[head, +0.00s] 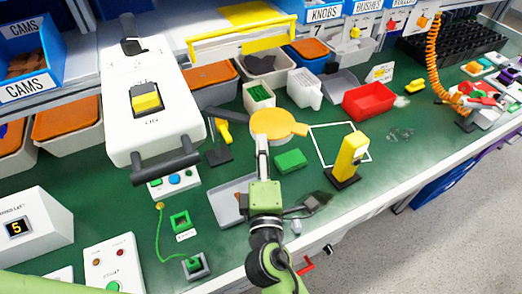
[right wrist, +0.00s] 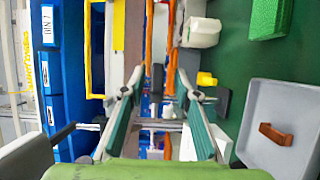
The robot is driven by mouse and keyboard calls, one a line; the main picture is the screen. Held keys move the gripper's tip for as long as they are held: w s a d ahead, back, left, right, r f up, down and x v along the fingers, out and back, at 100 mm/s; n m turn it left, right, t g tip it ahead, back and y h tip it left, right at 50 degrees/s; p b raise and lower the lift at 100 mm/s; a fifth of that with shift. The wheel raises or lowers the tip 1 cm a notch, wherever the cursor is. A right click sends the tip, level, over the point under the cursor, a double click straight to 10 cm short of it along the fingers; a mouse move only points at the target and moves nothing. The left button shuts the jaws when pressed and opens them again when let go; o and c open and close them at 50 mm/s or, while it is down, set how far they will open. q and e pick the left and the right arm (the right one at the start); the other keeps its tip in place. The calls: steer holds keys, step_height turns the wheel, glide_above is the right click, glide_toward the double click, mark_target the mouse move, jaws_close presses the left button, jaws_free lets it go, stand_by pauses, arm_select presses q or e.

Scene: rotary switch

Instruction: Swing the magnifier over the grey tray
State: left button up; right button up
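The magnifier appears as a flat orange-yellow disc (head: 274,125) with a short tab on its right, above the middle of the green bench; its support is hard to make out. The grey tray (head: 222,203) lies nearer, left of my right gripper. It also shows in the right wrist view (right wrist: 261,153), holding a small brown block (right wrist: 276,134). My right gripper (head: 262,143) points away from me, its fingertips at the disc's near edge. In the right wrist view its fingers (right wrist: 160,90) are apart, with orange strips beyond them; contact is unclear. My left gripper is out of view.
A white machine (head: 150,85) stands at left. A black stand with a yellow part (head: 220,147) is left of the disc. A green block (head: 290,161), yellow upright device (head: 350,155) and red bin (head: 370,101) are to the right. Bins line the back.

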steer(key=shift+r, duration=0.1)
steer(key=s+d, duration=0.1)
steer(key=s, duration=1.1)
steer(key=shift+d, duration=0.25)
